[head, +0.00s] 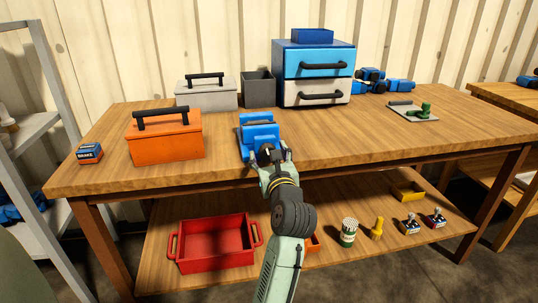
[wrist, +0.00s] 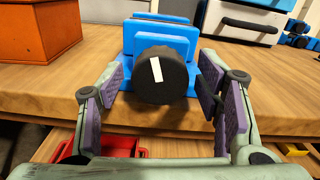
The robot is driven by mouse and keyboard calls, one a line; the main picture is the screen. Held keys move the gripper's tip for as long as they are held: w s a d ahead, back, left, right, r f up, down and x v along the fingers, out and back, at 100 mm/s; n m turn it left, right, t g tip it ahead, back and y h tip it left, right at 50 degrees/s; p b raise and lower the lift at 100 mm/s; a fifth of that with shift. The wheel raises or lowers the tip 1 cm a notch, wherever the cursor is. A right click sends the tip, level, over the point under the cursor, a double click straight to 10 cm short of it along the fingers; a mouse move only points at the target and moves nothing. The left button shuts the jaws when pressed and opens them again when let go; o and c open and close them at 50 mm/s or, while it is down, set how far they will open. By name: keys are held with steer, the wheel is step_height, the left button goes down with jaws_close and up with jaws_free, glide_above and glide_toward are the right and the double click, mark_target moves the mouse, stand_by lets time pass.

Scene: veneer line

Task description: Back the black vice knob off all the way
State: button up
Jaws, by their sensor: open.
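The blue vice (head: 257,134) stands at the front edge of the wooden bench, and its blue jaws also show in the wrist view (wrist: 158,45). Its round black knob (wrist: 158,76) faces me in the wrist view and carries a white, slightly tilted near-vertical mark on its face. In the head view my gripper mostly hides the knob. My gripper (wrist: 162,100) is open, with one purple-padded finger on each side of the knob. Clear gaps show between both pads and the knob.
An orange toolbox (head: 165,138) stands left of the vice on the bench (head: 330,145). A grey toolbox (head: 207,95), a dark bin (head: 258,90) and a blue drawer cabinet (head: 315,75) stand behind. A red crate (head: 215,262) sits on the lower shelf.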

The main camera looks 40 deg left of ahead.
steer(key=c, duration=1.2)
steer(key=shift+o, duration=0.2)
